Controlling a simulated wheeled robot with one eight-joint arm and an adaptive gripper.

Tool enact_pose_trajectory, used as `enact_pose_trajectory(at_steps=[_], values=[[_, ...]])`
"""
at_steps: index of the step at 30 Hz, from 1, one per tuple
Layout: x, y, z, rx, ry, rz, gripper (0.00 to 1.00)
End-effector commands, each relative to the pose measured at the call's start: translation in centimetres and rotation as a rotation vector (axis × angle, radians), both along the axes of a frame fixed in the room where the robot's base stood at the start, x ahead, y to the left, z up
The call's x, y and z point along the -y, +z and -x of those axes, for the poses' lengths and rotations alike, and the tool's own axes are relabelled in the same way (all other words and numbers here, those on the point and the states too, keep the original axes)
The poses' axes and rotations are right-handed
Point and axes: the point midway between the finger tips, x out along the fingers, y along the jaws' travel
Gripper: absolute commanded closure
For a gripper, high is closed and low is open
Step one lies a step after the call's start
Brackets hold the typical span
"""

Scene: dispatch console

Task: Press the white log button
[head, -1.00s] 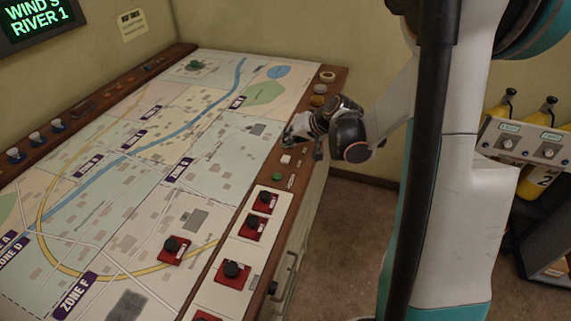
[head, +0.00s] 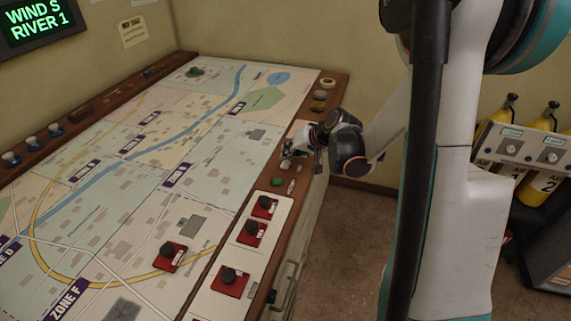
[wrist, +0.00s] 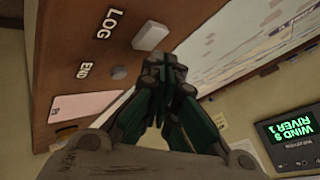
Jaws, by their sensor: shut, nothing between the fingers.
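The white log button (wrist: 150,36) is a raised block beside the word LOG on the brown wooden console edge in the wrist view. In the head view the white button (head: 285,165) sits just above the green button. My gripper (wrist: 162,64) is shut and empty, its dark fingertips close beside the white button. In the head view my gripper (head: 291,154) hangs over the console's right rim, right by the button. I cannot tell whether the fingertips touch it.
A green button (head: 276,182) and red blocks with black knobs (head: 264,207) are nearer along the console. The map tabletop (head: 150,200) spreads left. Yellow cylinders (head: 541,185) stand at right.

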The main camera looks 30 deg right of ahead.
Motion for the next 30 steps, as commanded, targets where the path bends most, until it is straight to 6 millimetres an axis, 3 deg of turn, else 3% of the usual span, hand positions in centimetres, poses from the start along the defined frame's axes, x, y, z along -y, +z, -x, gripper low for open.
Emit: enact_pose_trajectory(at_steps=[30], values=[[0.0, -0.91, 0.01, 0.0, 0.0, 0.0, 1.0]])
